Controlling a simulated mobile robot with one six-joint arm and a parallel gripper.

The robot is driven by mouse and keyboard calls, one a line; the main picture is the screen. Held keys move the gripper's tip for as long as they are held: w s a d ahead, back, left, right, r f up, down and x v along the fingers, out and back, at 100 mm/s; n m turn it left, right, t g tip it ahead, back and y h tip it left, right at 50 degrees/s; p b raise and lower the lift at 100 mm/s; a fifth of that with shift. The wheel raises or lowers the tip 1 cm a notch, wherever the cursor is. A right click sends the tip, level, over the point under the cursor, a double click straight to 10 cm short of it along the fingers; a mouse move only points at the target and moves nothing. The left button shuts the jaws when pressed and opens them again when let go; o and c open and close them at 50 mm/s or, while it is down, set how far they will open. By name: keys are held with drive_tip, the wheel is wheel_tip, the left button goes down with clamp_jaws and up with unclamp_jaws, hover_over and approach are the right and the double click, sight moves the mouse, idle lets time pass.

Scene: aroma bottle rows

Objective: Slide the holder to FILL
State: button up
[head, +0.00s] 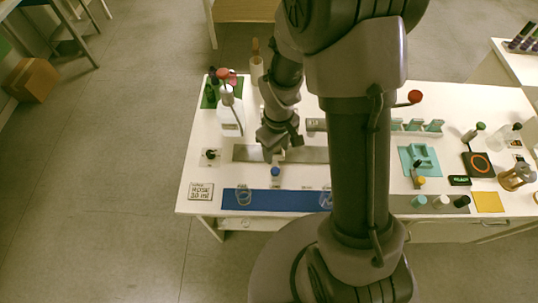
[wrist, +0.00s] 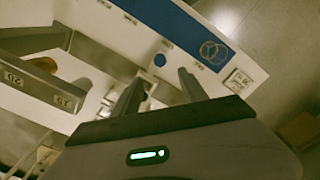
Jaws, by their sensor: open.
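My gripper (head: 278,150) hangs over the left part of the white table, above a grey metal rail (head: 240,153). In the wrist view its two fingers (wrist: 160,92) are spread apart with nothing between them. A small piece with a round blue top (head: 275,172) stands just in front of the rail; the blue top also shows in the wrist view (wrist: 160,60), beyond the fingertips and apart from them. I cannot tell whether this piece is the holder. No FILL mark is readable; small print by the blue mat is too fine to read.
A sign (head: 200,191) and a dark knob on a plate (head: 210,154) are at left. A white bottle (head: 231,118) stands behind. A grey bar with number labels (wrist: 40,85) lies left in the wrist view.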

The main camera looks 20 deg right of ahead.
sight(275, 170)
drive_tip(key=f+b, duration=0.3)
drive_tip(key=f, duration=1)
drive_tip(key=shift+w+b, duration=0.2)
drive_tip(key=shift+b, duration=0.2)
clamp_jaws()
drive_tip(key=shift+a, duration=0.1)
